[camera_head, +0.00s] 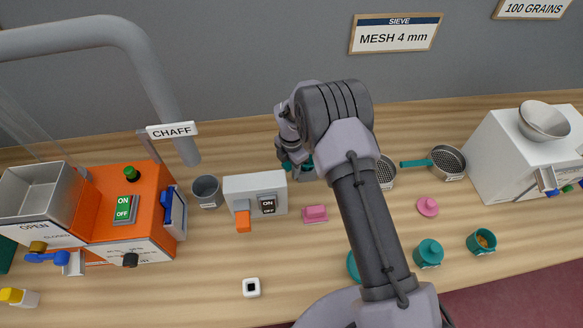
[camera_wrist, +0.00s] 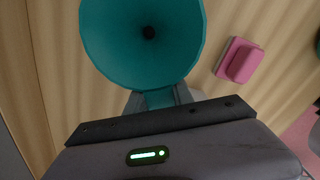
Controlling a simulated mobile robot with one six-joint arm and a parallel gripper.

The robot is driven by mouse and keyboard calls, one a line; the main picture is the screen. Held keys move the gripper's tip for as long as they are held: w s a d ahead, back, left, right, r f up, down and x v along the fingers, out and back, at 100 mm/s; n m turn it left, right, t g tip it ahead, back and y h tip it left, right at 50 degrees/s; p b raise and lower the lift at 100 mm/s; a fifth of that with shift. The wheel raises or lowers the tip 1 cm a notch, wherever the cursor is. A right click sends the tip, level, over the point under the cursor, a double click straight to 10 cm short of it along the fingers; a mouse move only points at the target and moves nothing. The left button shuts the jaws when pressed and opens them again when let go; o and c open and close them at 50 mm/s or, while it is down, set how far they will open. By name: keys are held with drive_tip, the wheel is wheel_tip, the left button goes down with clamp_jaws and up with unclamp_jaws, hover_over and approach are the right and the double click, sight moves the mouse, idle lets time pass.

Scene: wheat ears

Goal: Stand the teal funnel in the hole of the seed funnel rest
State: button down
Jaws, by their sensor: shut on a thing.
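My gripper (camera_head: 300,173) is above the back part of the bench, partly hidden behind my arm. It is shut on the teal funnel (camera_wrist: 110,45). In the wrist view the wide mouth faces the camera, with the dark spout opening near its middle. The gripper fingertips (camera_wrist: 160,98) grip the funnel at its near edge. In the head view only small teal bits of the funnel (camera_head: 307,163) show. I cannot make out the seed funnel rest for certain; the wrist view shows no rest hole under the funnel.
A pink block (camera_head: 315,213) lies near the gripper, also in the wrist view (camera_wrist: 241,60). A white ON/OFF box (camera_head: 240,187) and a grey cup (camera_head: 207,190) stand left. A small white block with a dark square (camera_head: 251,287) sits in front. Sieves (camera_head: 447,160) and teal pots (camera_head: 428,252) are right.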

drive_tip(key=shift+f+b, duration=0.8)
drive_tip(key=shift+f, duration=0.3)
drive_tip(key=shift+s+f+b, duration=0.15)
drive_tip(key=shift+f+b, duration=0.1)
drive_tip(key=shift+b, duration=0.05)
drive_tip(key=c, duration=1)
unclamp_jaws()
drive_tip(key=shift+r, duration=0.15)
